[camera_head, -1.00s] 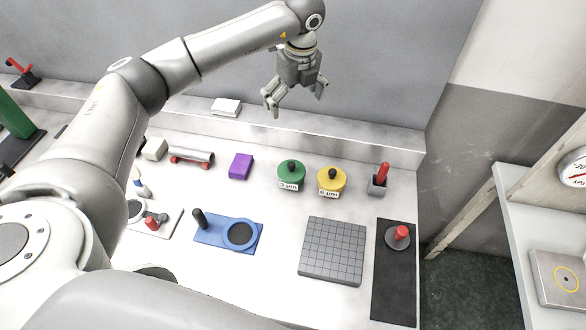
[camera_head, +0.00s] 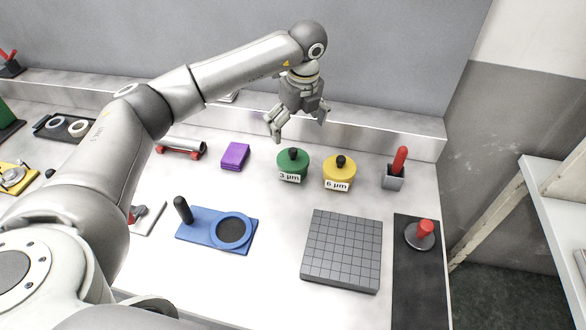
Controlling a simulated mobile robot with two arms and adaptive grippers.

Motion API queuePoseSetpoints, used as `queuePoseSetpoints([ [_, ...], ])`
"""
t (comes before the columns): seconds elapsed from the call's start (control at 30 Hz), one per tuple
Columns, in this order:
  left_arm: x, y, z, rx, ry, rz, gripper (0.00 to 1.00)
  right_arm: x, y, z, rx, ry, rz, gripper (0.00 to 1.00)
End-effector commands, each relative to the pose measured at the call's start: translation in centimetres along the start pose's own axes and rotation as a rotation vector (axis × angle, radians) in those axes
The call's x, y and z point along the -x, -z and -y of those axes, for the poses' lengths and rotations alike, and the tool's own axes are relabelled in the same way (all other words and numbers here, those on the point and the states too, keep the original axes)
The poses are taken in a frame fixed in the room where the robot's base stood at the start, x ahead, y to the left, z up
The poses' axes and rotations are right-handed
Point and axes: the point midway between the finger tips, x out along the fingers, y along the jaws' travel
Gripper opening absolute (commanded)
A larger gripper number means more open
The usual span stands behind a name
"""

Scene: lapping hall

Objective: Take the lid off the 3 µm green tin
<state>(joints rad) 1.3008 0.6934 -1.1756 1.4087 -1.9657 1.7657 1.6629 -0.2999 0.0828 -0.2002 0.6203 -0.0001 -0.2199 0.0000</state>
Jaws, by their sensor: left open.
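The green tin (camera_head: 293,164) stands upright on the white bench, with a black knob on top and a "3 µm" label on its front. Its lid is on. My left gripper (camera_head: 296,130) is open and empty, with its fingers pointing down. In the picture it shows just above and behind the green tin's knob, and I see no contact. The yellow tin (camera_head: 339,175), labelled "6 µm", stands just right of the green one, also with a black knob. My right gripper is not in view.
A purple box (camera_head: 235,156) lies left of the green tin. A grey holder with a red-handled tool (camera_head: 394,177) stands right of the yellow tin. In front are a blue fixture (camera_head: 206,236), a grey gridded plate (camera_head: 342,250) and a dark mat (camera_head: 418,285). A raised ledge runs behind.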

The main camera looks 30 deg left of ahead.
Motion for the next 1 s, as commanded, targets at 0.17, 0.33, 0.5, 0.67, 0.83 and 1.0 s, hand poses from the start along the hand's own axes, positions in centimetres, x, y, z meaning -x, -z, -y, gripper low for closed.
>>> queuePoseSetpoints([
  [0.17, -1.0, 0.1, 0.0, 0.0, 0.0, 0.0, 1.0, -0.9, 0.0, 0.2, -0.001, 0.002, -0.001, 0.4],
  [0.33, -3.1, 0.1, 0.0, 0.001, -0.001, 0.0, 1.0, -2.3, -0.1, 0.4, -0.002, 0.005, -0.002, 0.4],
  [0.5, -5.6, 0.1, 0.0, 0.002, -0.001, 0.0, 1.0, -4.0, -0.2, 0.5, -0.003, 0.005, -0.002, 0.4],
  [0.67, -6.5, 0.0, 0.1, 0.001, 0.0, 0.0, 1.0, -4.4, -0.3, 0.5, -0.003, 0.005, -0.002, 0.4],
  [0.83, -7.9, -0.1, 0.2, 0.001, -0.001, 0.0, 1.0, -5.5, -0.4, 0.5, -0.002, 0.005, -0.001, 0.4],
  [1.0, -10.4, -0.2, 0.4, 0.001, -0.001, 0.0, 1.0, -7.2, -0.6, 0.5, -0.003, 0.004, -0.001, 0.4],
])
